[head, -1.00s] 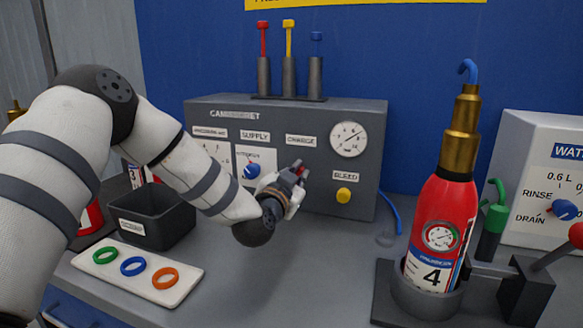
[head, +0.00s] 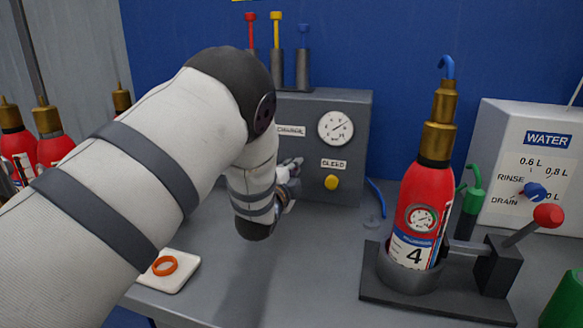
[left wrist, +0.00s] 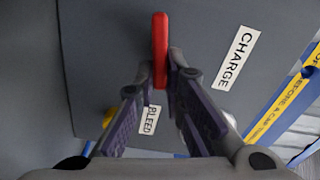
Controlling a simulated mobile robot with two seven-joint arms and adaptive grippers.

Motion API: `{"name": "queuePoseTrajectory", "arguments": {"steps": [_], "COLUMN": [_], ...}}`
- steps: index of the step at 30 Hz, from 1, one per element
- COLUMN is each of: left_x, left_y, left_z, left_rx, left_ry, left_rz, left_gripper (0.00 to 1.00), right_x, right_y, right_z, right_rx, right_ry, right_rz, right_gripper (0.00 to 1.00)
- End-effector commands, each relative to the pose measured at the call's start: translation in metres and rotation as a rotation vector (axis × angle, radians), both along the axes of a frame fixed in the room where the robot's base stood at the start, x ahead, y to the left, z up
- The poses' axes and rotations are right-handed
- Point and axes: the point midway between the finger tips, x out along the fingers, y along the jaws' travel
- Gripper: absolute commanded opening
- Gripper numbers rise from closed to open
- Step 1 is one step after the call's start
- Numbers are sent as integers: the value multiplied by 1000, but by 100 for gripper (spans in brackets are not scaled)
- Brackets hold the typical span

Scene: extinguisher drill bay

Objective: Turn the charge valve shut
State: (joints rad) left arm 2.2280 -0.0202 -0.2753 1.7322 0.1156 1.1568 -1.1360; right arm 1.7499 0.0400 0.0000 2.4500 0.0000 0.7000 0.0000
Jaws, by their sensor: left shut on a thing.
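The charge valve shows in the left wrist view as a red lever (left wrist: 160,48) on the grey panel (left wrist: 105,50), beside the CHARGE label (left wrist: 234,57). My left gripper (left wrist: 161,75) is shut on the lower part of this lever, one finger on each side. In the head view my left gripper (head: 290,172) is at the panel front (head: 355,165), below the CHARGE label (head: 291,131). My arm hides the left part of the panel there, and the lever cannot be made out. My right gripper is not in view.
A yellow BLEED knob (head: 331,182) sits right of my gripper. A red extinguisher (head: 427,180) stands in a holder (head: 398,272) with a red-knobbed lever (head: 548,214). An orange ring (head: 165,266) lies on a white tray (head: 183,277). The bench before the panel is clear.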

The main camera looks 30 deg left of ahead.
Motion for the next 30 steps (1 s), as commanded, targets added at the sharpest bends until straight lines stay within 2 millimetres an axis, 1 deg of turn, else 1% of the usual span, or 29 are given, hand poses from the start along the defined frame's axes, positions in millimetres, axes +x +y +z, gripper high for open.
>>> {"name": "queuePoseTrajectory", "arguments": {"steps": [6,12,18,30], "left_x": [0,0,0,0], "left_y": [0,0,1,2], "left_z": [-1,-2,-2,-3], "left_rx": [129,203,236,244], "left_ry": [27,45,52,55], "left_rz": [2,2,4,5], "left_gripper": [0,0,0,0], "right_x": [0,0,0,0], "right_y": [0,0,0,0], "right_z": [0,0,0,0], "right_rx": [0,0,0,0], "right_ry": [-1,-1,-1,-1], "right_rz": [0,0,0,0], "right_gripper": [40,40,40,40]}}
